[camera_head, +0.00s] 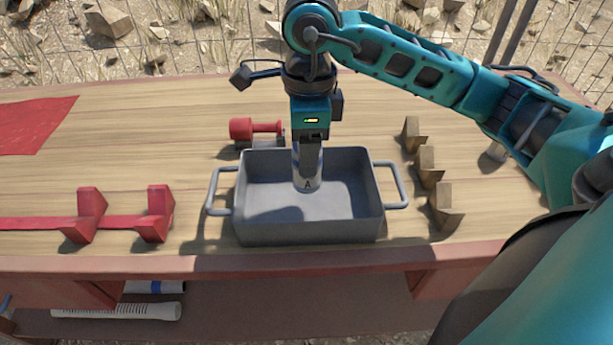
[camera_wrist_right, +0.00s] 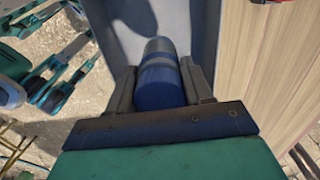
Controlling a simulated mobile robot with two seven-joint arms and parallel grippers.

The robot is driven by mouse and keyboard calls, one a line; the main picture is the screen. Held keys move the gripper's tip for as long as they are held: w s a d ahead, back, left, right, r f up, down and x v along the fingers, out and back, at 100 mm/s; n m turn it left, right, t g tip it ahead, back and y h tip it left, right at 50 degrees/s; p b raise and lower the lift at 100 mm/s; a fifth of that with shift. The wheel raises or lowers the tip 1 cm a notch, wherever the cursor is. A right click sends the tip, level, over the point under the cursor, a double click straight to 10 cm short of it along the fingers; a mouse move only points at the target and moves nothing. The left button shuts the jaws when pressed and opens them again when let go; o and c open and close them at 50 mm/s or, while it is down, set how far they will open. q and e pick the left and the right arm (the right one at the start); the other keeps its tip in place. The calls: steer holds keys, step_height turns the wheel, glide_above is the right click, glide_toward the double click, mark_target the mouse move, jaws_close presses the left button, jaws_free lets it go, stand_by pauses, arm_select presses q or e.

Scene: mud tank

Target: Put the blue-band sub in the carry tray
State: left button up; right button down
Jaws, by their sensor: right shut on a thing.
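The carry tray (camera_head: 310,232) is a grey, open box with a handle at each end, standing near the table's front edge. My right gripper (camera_head: 310,140) points down over it, shut on a cylinder, the blue-band sub (camera_head: 307,172). In the head view the sub looks silvery grey, upright, with a dark letter A near its lower end. In the wrist view the sub (camera_wrist_right: 162,75) shows blue and grey bands between the fingers. Its lower end is within the tray's outline; I cannot tell whether it touches the floor. My left gripper is out of view.
A red piece on a grey stand (camera_head: 255,130) is close behind the tray's left. Several tan brackets (camera_head: 442,205) stand right of it. Red brackets (camera_head: 155,212) stand at left. White tubes (camera_head: 115,311) lie on the lower shelf.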

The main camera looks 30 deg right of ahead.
step_height(320, 180, down, 6)
steer(key=shift+r+b, duration=0.25)
steer(key=shift+b, duration=0.05)
steer(key=shift+f, duration=0.2)
steer(key=c, duration=0.9)
jaws_free()
steer(key=shift+f, duration=0.1)
steer(key=o, duration=0.4)
steer(key=shift+o, duration=0.2)
